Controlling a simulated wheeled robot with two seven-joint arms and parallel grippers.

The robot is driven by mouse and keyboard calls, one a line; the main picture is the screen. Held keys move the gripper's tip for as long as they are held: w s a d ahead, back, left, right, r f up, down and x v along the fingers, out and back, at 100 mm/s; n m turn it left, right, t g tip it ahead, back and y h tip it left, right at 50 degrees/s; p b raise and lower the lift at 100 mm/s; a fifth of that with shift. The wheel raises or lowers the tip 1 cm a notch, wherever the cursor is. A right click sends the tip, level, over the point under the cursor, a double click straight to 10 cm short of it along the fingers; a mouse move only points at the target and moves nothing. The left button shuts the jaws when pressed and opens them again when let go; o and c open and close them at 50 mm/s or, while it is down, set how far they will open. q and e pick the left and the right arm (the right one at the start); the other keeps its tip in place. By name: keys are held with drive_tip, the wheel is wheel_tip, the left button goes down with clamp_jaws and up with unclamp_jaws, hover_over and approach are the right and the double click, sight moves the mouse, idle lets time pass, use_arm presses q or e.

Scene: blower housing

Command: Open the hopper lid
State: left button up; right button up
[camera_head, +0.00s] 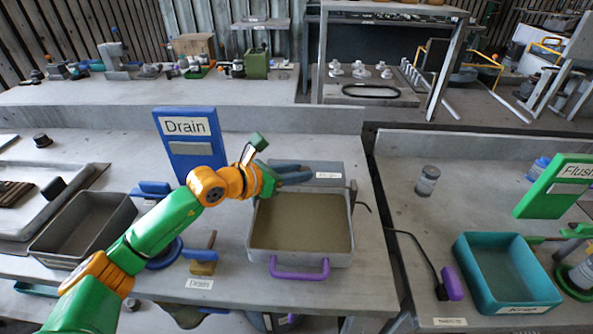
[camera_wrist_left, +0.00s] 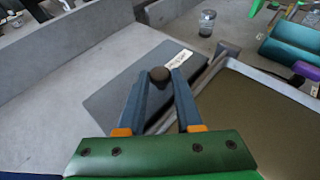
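The hopper (camera_head: 347,245) is an open grey tray with a brownish inside and a purple handle (camera_head: 300,273) at its front. It also shows in the wrist view (camera_wrist_left: 215,62). A flat grey plate with a white label, probably the hopper lid (camera_head: 333,166), lies behind the hopper; the wrist view shows it beside the rim (camera_wrist_left: 112,100). My left gripper (camera_head: 297,175) is over this plate, beyond the hopper's back rim. Its two fingers are apart, with a dark round knob (camera_wrist_left: 160,75) at their tips. Whether they press on the knob cannot be told. My right gripper is not in view.
A blue "Drain" sign (camera_head: 190,150) stands behind my left arm. A grey bin (camera_head: 85,228) is on the left. Across a gap, the right table holds a teal crate (camera_head: 480,285), a jar (camera_head: 427,181) and a green "Flush" sign (camera_head: 555,187).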

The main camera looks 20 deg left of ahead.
use_arm(q)
clamp_jaws()
drive_tip(key=shift+r, duration=0.1)
idle(1.0)
